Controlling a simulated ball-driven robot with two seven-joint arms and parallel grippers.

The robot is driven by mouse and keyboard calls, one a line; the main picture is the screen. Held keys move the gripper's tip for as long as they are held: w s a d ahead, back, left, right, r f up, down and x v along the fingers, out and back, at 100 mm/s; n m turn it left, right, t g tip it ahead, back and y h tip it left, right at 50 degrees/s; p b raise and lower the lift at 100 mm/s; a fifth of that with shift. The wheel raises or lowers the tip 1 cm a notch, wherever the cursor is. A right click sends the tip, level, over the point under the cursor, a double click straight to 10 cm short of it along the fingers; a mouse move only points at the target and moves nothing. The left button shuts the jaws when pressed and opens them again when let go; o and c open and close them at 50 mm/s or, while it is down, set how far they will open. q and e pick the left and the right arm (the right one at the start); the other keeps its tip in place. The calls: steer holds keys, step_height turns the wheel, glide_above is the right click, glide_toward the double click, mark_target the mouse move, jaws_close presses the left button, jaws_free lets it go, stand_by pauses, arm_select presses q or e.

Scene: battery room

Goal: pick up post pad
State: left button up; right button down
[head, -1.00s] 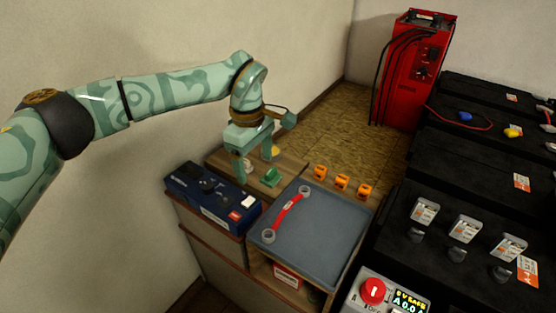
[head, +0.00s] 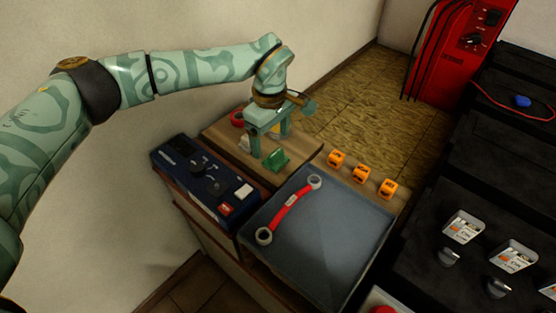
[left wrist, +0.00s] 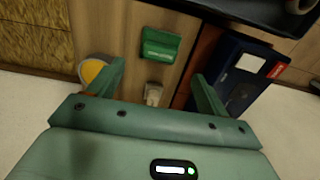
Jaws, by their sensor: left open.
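The green block with a pale label, which looks like the post pad (head: 276,159), lies on a wooden board (head: 222,131). It also shows in the left wrist view (left wrist: 161,46), beyond the fingertips. My left gripper (head: 270,142) is open and empty above the board, just behind the green block in the head view. In the left wrist view its two fingers (left wrist: 157,70) stand wide apart, with a small whitish piece (left wrist: 153,93) showing between them. I see no contact with the block. My right gripper is not in view.
A blue box with knobs (head: 202,180) stands left of the grey tray (head: 335,235), which holds a red-handled wrench (head: 290,207). Several orange blocks (head: 361,174) line the tray's far side. A red ring (head: 237,118) and a round yellow thing (left wrist: 92,70) lie near the gripper.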

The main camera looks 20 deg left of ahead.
mark_target(274, 152)
arm_select(q)
steer(key=f+b, duration=0.1)
steer(key=f, duration=0.1)
steer(key=f+b, duration=0.1)
steer(key=d+f+b, duration=0.1)
steer(key=f, duration=0.1)
steer(key=shift+f, duration=0.45)
steer(key=shift+r, duration=0.2)
steer(key=c, duration=1.1)
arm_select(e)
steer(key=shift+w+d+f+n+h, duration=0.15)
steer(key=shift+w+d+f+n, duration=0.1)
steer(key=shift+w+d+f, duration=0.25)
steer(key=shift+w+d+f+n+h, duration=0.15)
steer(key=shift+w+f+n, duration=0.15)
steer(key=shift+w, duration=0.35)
